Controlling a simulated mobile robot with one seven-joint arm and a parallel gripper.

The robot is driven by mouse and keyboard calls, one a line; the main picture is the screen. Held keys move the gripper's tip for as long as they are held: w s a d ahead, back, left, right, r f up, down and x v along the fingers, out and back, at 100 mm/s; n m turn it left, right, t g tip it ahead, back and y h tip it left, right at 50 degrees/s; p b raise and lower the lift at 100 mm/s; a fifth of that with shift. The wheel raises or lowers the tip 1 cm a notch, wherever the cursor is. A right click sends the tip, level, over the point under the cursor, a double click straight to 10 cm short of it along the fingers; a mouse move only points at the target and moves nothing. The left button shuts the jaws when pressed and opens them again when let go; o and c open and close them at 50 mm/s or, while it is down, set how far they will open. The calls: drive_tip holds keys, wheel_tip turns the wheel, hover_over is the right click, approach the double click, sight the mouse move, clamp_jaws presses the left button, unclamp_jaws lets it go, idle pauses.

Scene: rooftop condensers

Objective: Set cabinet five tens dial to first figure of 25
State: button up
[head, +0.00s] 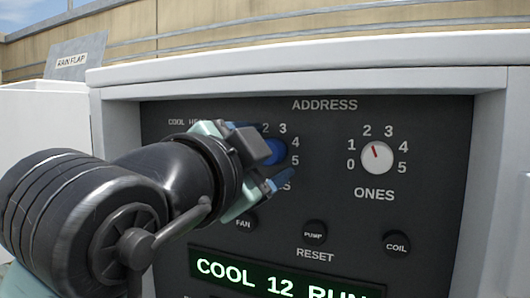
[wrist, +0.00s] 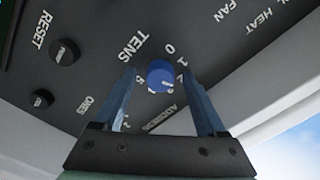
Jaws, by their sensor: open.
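The blue TENS dial (head: 275,150) is on the dark panel (head: 330,215), left of the white ONES dial (head: 377,157). My gripper (head: 268,165) is open at the TENS dial and hides its left side and the figures 0 and 1. In the wrist view the dial (wrist: 160,76) lies between the two fingertips, with gaps at both sides. White marks show on its face, but I cannot tell which figure its pointer meets. The ONES pointer is toward 2. The green display (head: 280,278) reads COOL 12 RUN. No cabinet number shows.
FAN (head: 243,221), PUMP (head: 315,232) and COIL (head: 396,243) buttons sit below the dials. The panel is recessed in a pale housing (head: 300,55) with a jutting upper edge. A RAIN FLAP plate (head: 75,58) stands at the upper left.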

drive_tip(key=b+v, duration=0.1)
drive_tip(key=v, duration=1.2)
